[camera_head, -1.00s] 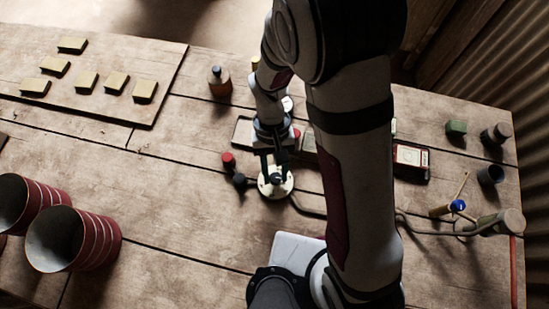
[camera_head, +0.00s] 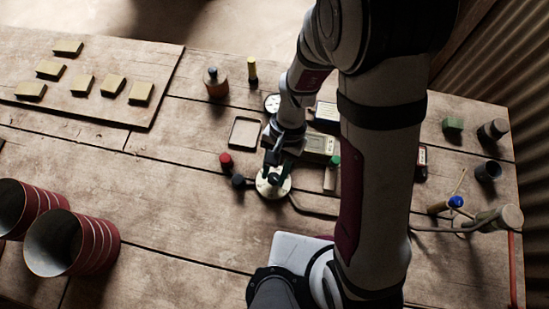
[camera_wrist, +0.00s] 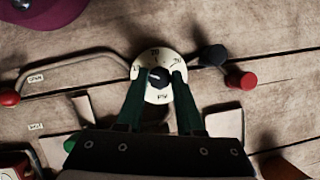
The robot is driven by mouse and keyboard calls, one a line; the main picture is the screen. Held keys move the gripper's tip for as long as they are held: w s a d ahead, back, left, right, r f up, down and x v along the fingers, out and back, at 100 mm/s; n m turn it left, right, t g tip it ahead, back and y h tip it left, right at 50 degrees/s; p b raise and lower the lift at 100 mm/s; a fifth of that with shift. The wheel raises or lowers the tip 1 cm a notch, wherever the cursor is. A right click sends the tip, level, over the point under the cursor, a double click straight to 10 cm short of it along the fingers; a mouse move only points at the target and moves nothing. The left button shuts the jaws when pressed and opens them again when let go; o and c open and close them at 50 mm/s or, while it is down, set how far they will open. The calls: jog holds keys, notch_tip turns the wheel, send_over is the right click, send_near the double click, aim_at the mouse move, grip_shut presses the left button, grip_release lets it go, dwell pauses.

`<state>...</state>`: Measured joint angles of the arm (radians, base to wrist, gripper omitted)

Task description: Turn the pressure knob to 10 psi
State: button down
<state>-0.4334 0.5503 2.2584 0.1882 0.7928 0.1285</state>
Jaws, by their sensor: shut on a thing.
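The pressure dial is a round cream plate (camera_head: 262,189) on the table in the head view, partly covered by my gripper (camera_head: 273,178). In the wrist view the dial plate (camera_wrist: 146,64) shows small printed numbers and the letters PSI. The dark pressure knob (camera_wrist: 157,77) stands at its centre with a small pale mark. My gripper's dark green fingers (camera_wrist: 158,80) are on either side of the knob and shut on it. The numbers are too small and blurred to read the setting surely.
A red knob (camera_head: 226,159) and a dark knob (camera_head: 238,181) stand left of the dial. A bent pipe (camera_head: 318,212) runs right from it. An empty shallow tray (camera_head: 233,133) lies behind.

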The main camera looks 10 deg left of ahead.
dwell(0.4)
jog(key=c, duration=0.5)
grip_release()
jog(key=shift+c, duration=0.2)
jog(key=v, duration=1.6)
jog(key=shift+s, duration=0.1)
jog(key=s+d+r+m+t, duration=0.2)
jog(key=s+d+r+t, duration=0.1)
jog(key=s+d, duration=0.6)
jog(key=s+t, duration=0.1)
jog(key=s, duration=0.2)
jog(key=shift+d+r+m+y, duration=0.2)
jog(key=shift+d+m+y, duration=0.1)
jog(key=shift+d+m, duration=0.1)
